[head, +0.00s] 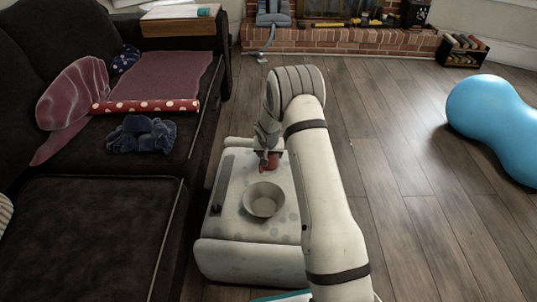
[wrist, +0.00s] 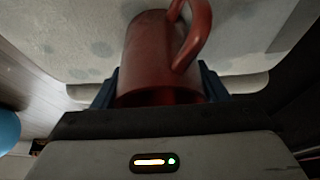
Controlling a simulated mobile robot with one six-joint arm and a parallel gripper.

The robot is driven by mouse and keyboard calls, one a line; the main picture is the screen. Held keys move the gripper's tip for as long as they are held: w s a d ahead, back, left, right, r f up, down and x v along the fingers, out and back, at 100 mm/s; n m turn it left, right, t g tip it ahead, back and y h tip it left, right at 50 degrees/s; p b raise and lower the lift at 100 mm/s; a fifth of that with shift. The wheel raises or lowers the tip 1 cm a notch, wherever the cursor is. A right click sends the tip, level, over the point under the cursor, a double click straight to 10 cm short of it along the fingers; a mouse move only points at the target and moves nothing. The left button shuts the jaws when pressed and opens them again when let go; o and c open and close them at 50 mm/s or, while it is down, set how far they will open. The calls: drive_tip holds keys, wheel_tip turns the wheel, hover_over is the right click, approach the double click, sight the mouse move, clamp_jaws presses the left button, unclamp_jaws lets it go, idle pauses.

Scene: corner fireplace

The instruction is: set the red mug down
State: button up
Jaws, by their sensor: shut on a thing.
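The red mug (wrist: 150,60) is between the fingers of my gripper (wrist: 160,85) in the wrist view. Its handle (wrist: 195,30) shows at the upper right of the mug. In the head view, the mug (head: 271,160) is small and partly hidden by my arm, at the far end of a pale spotted ottoman-like table (head: 230,222). My gripper (head: 266,158) is shut on it. I cannot tell whether the mug's base touches the surface.
A grey bowl (head: 264,200) stands on the table, nearer than the mug. A dark remote-like object (head: 217,205) lies at the table's left side. A dark sofa (head: 85,230) borders the left. A blue peanut ball (head: 495,125) rests on the wooden floor at right.

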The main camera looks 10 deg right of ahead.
drive_tip(key=o, duration=1.2)
drive_tip(key=shift+f, duration=0.1)
